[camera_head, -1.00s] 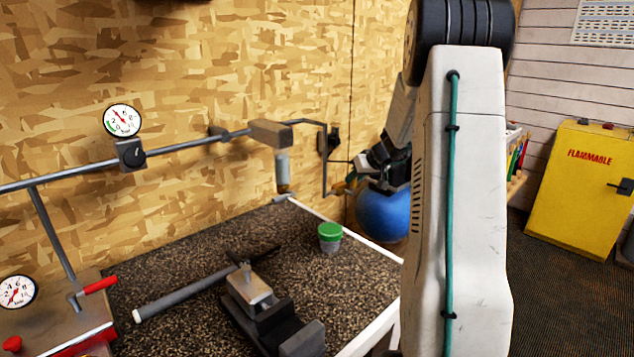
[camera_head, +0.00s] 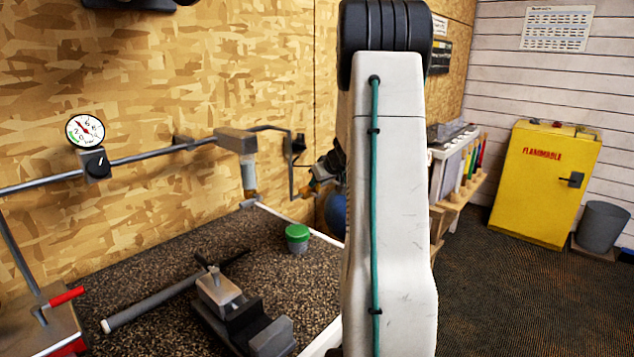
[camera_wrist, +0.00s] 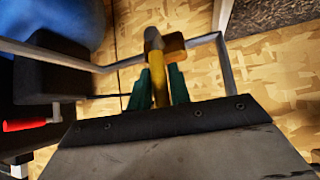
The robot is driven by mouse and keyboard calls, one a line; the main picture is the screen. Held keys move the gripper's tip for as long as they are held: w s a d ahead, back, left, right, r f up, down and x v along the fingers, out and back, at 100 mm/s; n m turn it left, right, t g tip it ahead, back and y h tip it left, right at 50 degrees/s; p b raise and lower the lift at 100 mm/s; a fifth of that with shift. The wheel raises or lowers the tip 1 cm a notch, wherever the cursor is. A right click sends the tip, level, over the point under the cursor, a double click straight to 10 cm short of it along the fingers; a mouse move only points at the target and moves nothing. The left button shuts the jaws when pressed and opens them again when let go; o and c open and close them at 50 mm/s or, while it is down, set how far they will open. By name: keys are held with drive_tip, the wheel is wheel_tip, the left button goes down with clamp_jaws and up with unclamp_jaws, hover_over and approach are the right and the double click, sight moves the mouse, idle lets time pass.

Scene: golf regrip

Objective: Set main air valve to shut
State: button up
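The main air valve appears to be the one with the yellow lever (camera_wrist: 159,84) on the wall pipe; no label is readable. In the wrist view the lever lies between the two green fingers of my gripper (camera_wrist: 160,78), which stand apart on either side of it. I cannot tell whether they touch it. In the head view my gripper (camera_head: 330,166) is mostly hidden behind my arm, close to the yellow valve part (camera_head: 318,174) at the pipe's end.
A bench (camera_head: 150,268) carries a vise (camera_head: 240,310), a grey club shaft (camera_head: 150,304) and a green-lidded jar (camera_head: 297,238). A gauge (camera_head: 85,131) sits on the pipe. A blue ball (camera_head: 337,214) is partly behind my arm. A yellow cabinet (camera_head: 545,185) stands right, with open floor before it.

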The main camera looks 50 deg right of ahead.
drive_tip(key=shift+o, duration=1.2)
drive_tip(key=v, duration=0.7)
drive_tip(key=shift+s+r, duration=0.3)
drive_tip(key=shift+a, duration=0.1)
